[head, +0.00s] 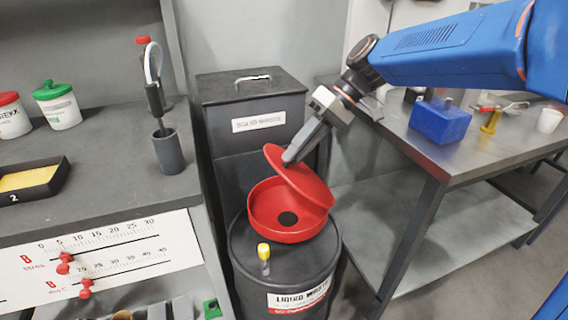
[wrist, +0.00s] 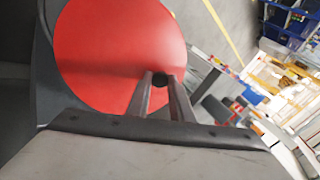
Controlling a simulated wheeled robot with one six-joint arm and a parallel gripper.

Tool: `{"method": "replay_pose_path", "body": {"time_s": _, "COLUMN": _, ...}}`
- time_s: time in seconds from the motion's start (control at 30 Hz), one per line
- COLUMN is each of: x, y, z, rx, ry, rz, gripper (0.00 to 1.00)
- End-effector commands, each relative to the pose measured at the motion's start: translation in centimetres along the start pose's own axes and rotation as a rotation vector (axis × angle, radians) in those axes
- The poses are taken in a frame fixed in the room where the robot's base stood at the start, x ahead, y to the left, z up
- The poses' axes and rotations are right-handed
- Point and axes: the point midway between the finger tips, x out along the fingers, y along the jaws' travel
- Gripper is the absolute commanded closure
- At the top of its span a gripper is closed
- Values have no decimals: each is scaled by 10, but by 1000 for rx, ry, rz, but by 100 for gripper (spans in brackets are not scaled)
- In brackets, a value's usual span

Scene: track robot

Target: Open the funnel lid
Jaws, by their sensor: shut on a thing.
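The red funnel (head: 262,212) sits on top of the black liquid waste drum (head: 240,250), with a dark hole in its bottom. Its red lid (head: 312,186) is tilted up, partly open, so the bowl shows beneath it. My gripper (head: 289,160) reaches down from the upper right to the lid's raised upper side. In the wrist view the red lid (wrist: 115,50) fills the upper left, and the two fingers of my gripper (wrist: 160,88) are shut on its small dark knob (wrist: 160,80).
A yellow-capped vial (head: 264,256) stands on the drum in front of the funnel. A black solid waste bin (head: 250,95) stands behind. A left bench (head: 100,180) and a right metal table (head: 470,145) with a blue block (head: 440,122) flank the drum.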

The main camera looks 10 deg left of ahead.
Motion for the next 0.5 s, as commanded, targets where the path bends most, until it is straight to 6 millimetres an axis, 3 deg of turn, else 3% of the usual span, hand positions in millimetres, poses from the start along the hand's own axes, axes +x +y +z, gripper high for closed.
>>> {"method": "replay_pose_path", "body": {"time_s": 0.2, "x": -31, "y": 13, "z": 5, "rx": 6, "ry": 64, "rz": -148, "gripper": 100}}
{"method": "replay_pose_path", "body": {"time_s": 0.5, "x": -60, "y": 29, "z": 11, "rx": 3, "ry": 130, "rz": -312, "gripper": 100}}
